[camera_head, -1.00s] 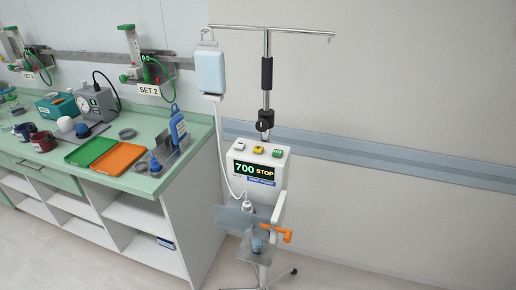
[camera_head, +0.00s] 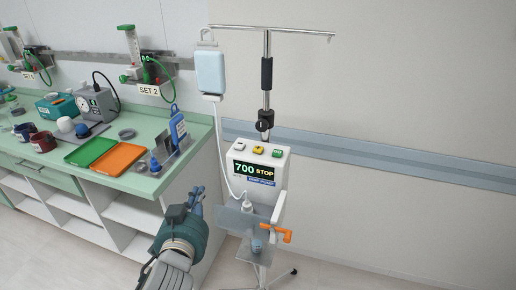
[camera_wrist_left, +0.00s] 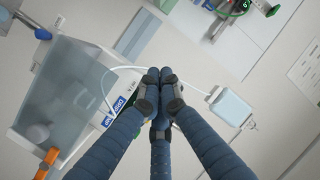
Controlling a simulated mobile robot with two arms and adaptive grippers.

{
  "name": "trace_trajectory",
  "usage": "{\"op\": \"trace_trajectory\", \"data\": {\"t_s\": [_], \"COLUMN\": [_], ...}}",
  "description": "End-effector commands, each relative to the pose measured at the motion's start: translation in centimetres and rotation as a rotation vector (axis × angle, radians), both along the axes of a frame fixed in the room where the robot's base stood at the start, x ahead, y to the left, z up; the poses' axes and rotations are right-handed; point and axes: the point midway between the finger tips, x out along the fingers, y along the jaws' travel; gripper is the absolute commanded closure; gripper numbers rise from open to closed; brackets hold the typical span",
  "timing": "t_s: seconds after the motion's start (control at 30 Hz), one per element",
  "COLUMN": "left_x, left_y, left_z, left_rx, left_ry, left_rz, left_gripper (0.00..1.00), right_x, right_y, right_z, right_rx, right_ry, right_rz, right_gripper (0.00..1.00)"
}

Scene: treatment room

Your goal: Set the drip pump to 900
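The drip pump (camera_head: 242,154) is a white box on the pole stand. Its display (camera_head: 253,171) reads "700 STOP". On its top sit a white button (camera_head: 239,146), a yellow button (camera_head: 258,150) and a green button (camera_head: 277,153). In the left wrist view, part of the pump with its blue label (camera_wrist_left: 113,112) shows, partly behind the fingers. My left gripper (camera_head: 198,192) is lower left of the pump, apart from it in the head view. In the left wrist view its fingertips (camera_wrist_left: 159,75) are together with nothing visible between them. My right gripper is not in view.
A light-blue drip bag (camera_head: 211,72) hangs from the pole, its tube running down to the pump. An orange clamp (camera_head: 274,232) and a clear plate (camera_head: 232,219) sit below the display. The green counter (camera_head: 146,183) stands left. The wall side at right is clear.

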Motion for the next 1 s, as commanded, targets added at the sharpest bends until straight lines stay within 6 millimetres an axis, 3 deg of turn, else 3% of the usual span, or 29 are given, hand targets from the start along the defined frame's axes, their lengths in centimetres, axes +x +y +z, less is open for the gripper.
{"op": "trace_trajectory", "data": {"t_s": [0.03,0.1,0.23,0.4,0.5,0.6,0.7,0.73,0.83,0.9,1.0], "left_x": [1.6,3.2,4.5,3.4,1.3,-0.9,-1.3,-0.9,2.4,5.4,8.7], "left_y": [-1.3,-3.4,-8.2,-16.4,-22.2,-28.2,-31.7,-32.0,-30.3,-27.1,-22.5], "left_z": [3.3,7.5,15.2,23.7,27.0,27.4,24.6,23.4,19.6,17.9,17.2], "left_rx": [0.032,0.078,0.182,0.377,0.552,0.814,1.134,1.239,1.600,1.820,2.021], "left_ry": [-0.100,-0.234,-0.485,-0.810,-1.001,-1.165,-1.227,-1.221,-1.103,-0.955,-0.754], "left_rz": [-0.033,-0.086,-0.204,-0.413,-0.584,-0.809,-1.042,-1.107,-1.296,-1.383,-1.437], "left_gripper": [1.00,1.00,1.00,1.00,1.00,1.00,1.00,1.00,1.00,1.00,1.00], "right_x": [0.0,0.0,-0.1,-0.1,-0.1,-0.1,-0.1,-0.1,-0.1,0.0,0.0], "right_y": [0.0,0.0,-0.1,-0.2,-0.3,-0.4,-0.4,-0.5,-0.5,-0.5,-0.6], "right_z": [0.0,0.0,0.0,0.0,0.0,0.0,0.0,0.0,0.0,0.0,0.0], "right_rx": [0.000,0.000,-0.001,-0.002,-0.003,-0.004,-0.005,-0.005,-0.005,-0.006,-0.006], "right_ry": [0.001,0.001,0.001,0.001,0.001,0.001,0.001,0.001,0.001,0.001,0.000], "right_rz": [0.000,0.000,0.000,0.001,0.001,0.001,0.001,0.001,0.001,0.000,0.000], "right_gripper": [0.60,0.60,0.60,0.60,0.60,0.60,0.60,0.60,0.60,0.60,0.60]}}
